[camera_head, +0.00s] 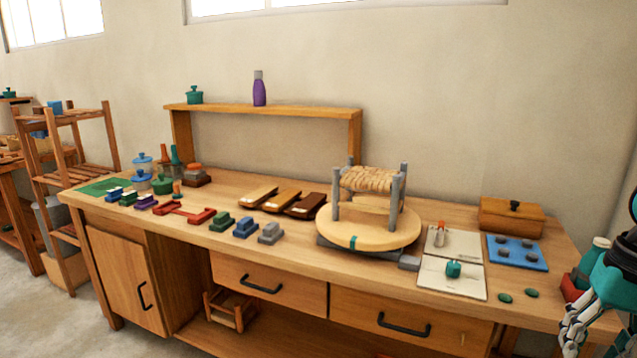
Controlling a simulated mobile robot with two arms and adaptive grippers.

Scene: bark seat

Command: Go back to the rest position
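My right gripper (577,325) shows at the lower right edge, in front of the workbench's right end, with part of my teal and black arm beside it. Its grey fingers are seen partly and from the side, so I cannot tell whether they are open or shut. No held thing is visible there. My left gripper is not in view. A small stool with grey legs and a woven tan bark seat (368,179) stands upright on a round wooden turntable (345,237) on the workbench (455,309), apart from my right gripper.
A wooden box (511,217), a blue tray (518,253) and a pale two-part board (450,279) lie on the bench's right side. A teal-topped bottle (589,262) stands close to my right arm. A raised shelf (265,108) runs behind. Floor is clear at lower left.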

